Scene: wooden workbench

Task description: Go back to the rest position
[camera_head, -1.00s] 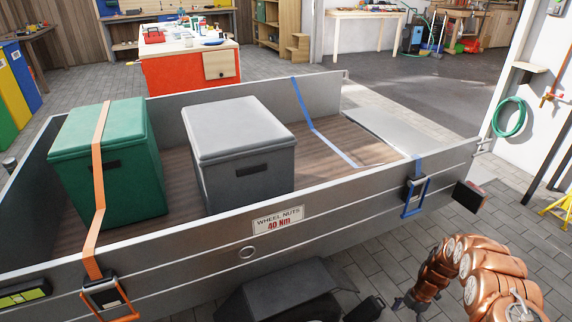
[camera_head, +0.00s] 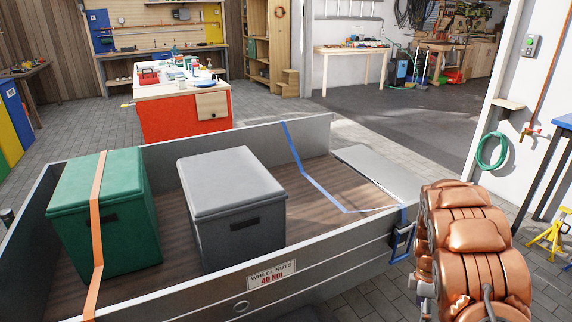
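My copper-coloured arm (camera_head: 470,250) is folded up at the lower right, in front of the trailer's right end. Some grey parts show along its left side. I see no fingertips; my gripper is hidden behind the arm or outside the picture. The grey metal trailer (camera_head: 330,268) with a wooden floor fills the lower middle. In it stand a green lidded box (camera_head: 125,235) at the left and a grey lidded box (camera_head: 240,225) to its right, apart from each other. Nothing is seen held by my arm.
An orange strap (camera_head: 96,215) runs over the green box. A blue strap (camera_head: 300,160) crosses the trailer bed to the buckle on the near wall. Yellow stand (camera_head: 548,238) and blue-topped table (camera_head: 563,122) are at the right. Open paved floor lies behind the trailer.

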